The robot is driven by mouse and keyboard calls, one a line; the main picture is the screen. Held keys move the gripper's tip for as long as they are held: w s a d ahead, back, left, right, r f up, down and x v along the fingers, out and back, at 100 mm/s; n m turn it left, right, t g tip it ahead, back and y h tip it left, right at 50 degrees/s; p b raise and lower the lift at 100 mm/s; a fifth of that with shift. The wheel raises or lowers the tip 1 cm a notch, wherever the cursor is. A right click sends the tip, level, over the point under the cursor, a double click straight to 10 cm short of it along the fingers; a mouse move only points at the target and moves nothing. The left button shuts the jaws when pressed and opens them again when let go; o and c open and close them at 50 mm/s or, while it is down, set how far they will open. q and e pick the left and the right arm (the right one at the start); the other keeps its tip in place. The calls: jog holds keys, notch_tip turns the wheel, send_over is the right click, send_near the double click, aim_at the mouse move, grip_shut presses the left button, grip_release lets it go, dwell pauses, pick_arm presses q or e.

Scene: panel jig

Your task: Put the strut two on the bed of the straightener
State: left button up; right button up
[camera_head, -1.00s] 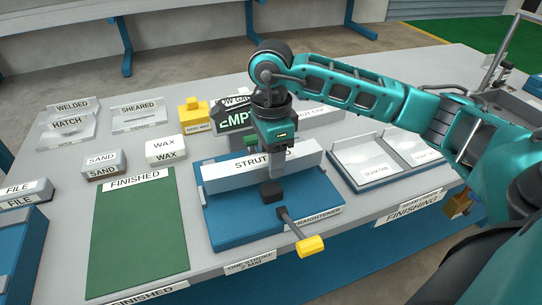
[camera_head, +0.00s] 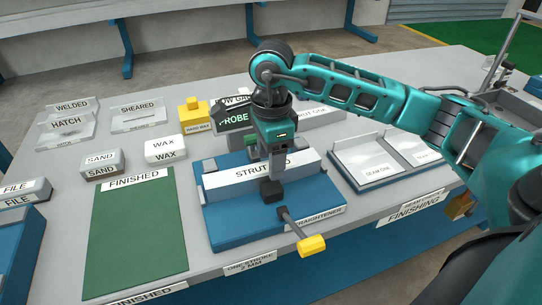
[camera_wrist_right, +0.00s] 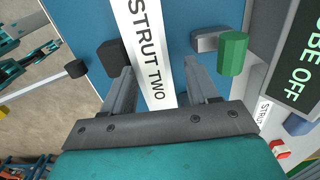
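Strut two (camera_head: 240,180) is a long white bar with a black label. It lies across the blue bed of the straightener (camera_head: 235,225). In the right wrist view strut two (camera_wrist_right: 152,50) runs between the two fingers. My right gripper (camera_head: 271,188) is over the strut's middle, pointing down. In the right wrist view the right gripper (camera_wrist_right: 160,78) has its fingers apart on either side of the strut, with small gaps showing. The straightener has a black block and a lever with a yellow handle (camera_head: 312,246) at its front. My left gripper is not in view.
A dark display (camera_head: 235,117) behind the straightener reads PROBE OFF in the wrist view. A green finished mat (camera_head: 138,230) is to the left. Pale scan trays (camera_head: 368,165) stand to the right. Wax and sand blocks (camera_head: 165,150) stand at the back left.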

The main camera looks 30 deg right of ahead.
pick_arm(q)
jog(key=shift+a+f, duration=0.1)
pick_arm(e)
jog(key=shift+s+a+f, duration=0.15)
jog(key=shift+s+f, duration=0.25)
jog(key=shift+r+p, duration=0.2)
jog(key=shift+p, duration=0.1)
pick_arm(q)
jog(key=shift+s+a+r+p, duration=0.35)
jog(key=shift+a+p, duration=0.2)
jog(key=shift+p, duration=0.45)
pick_arm(e)
notch_tip(320, 180, up, 13)
jog(key=shift+w, duration=0.15)
